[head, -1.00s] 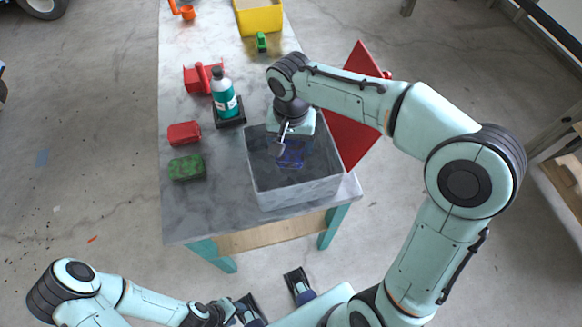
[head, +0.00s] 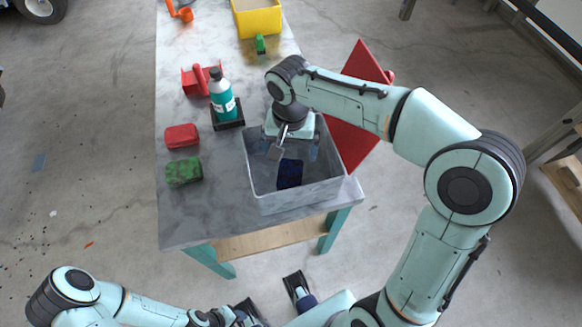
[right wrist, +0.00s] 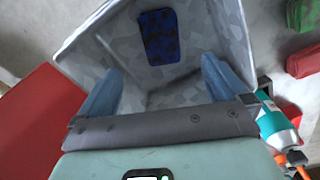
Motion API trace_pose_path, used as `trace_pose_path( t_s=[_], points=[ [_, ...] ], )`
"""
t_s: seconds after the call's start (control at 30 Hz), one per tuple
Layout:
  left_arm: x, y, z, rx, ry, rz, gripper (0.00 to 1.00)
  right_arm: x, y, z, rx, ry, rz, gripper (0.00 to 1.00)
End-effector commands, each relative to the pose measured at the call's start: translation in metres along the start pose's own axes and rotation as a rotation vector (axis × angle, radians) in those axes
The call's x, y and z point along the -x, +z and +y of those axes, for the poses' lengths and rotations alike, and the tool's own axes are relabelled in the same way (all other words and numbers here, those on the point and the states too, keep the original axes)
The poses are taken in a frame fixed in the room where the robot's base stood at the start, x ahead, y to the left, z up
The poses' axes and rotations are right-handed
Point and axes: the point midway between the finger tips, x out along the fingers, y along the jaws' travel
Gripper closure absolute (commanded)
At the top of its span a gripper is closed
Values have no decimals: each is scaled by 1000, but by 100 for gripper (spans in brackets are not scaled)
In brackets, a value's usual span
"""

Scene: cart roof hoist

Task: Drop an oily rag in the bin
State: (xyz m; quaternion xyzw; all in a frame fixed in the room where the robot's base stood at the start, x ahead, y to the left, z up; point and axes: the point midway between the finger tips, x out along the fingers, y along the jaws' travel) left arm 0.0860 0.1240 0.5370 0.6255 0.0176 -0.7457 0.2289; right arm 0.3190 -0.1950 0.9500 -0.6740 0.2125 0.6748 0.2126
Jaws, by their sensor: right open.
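A dark blue rag with black blotches (head: 290,174) lies on the floor of the grey bin (head: 292,203). It also shows in the right wrist view (right wrist: 159,37), apart from the fingers. My right gripper (head: 295,150) points down into the bin, above the rag. In the right wrist view its two blue fingers (right wrist: 162,85) are spread wide with nothing between them. A red block-like bundle (head: 182,136) and a green blotched one (head: 184,172) lie on the table left of the bin. My left gripper (head: 243,314) is low at the bottom edge, its fingers unclear.
The bin stands at the near right corner of the marble table (head: 205,225). A teal bottle (head: 222,98) stands on a black base just left of it. A red panel (head: 352,135) is at its right. A yellow box (head: 258,18) and small green item (head: 260,44) are farther back.

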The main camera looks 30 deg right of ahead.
Motion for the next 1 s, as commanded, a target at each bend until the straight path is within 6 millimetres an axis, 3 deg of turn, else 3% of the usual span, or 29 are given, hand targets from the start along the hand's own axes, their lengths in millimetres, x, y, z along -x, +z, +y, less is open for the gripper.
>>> trace_pose_path(
  t_s=[0.3, 0.5, 0.7, 1.0],
  points=[
    [15, 0, 5, -1, 1, 3, 57, 73, 0, -1, 1, -5, 4, 0],
    [23, -1, 8, -2, 2, 6, 57, 107, 0, -1, 1, -3, 2, 0],
    [26, -1, 9, -3, 2, 7, 57, 120, 0, 0, 0, -1, 1, 0],
    [26, -1, 9, -3, 2, 7, 57, 121, 0, 0, 1, -1, 1, 0]
  ],
)
